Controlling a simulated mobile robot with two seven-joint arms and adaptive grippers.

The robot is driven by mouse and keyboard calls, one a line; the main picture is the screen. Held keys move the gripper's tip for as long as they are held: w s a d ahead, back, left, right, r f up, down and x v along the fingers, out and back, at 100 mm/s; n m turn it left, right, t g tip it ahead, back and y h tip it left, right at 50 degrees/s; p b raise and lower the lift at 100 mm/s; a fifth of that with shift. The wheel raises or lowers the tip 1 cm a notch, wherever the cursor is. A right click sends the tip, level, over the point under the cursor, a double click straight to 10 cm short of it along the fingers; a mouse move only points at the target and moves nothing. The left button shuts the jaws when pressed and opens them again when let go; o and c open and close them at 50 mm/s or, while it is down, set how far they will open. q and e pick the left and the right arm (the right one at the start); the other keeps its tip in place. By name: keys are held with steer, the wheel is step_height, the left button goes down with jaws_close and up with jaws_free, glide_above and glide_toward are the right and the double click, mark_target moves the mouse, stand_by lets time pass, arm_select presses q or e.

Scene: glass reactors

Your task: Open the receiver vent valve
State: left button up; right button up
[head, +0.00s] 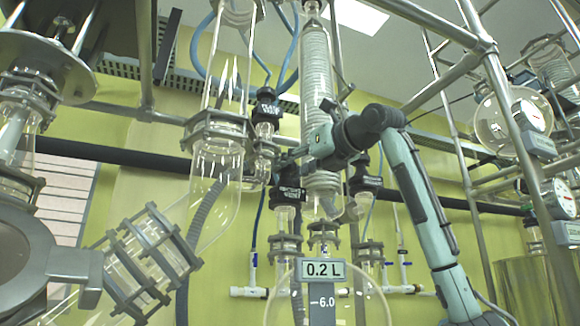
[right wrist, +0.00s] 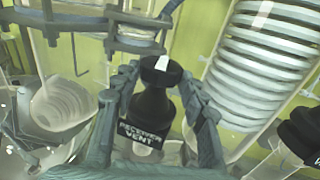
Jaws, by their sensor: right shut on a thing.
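The receiver vent valve (right wrist: 150,105) is a black knob-topped body with a white "RECEIVER VENT" label, in the middle of the right wrist view. A white mark shows on its top cap. My right gripper (right wrist: 158,78) has one finger on each side of the cap and is shut on it. In the head view my right arm comes in from the right, and its gripper (head: 292,157) reaches behind the glassware near the centre, partly hidden. A black labelled valve body (head: 289,194) shows just below it. My left gripper is not in view.
A coiled glass condenser (head: 317,75) stands close to my right wrist. Another black valve (head: 266,104) sits up and left, and one more (head: 367,183) to the right. Metal frame poles (head: 505,110) stand at right.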

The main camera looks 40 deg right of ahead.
steer(key=shift+d+n+y, duration=0.2)
steer(key=shift+n+y, duration=0.5)
steer(key=shift+y, duration=0.4)
steer(key=o, duration=1.2)
steer(key=shift+c, duration=0.2)
steer(key=s+d, duration=0.1)
steer(key=s, duration=0.7)
steer(key=shift+c, duration=0.2)
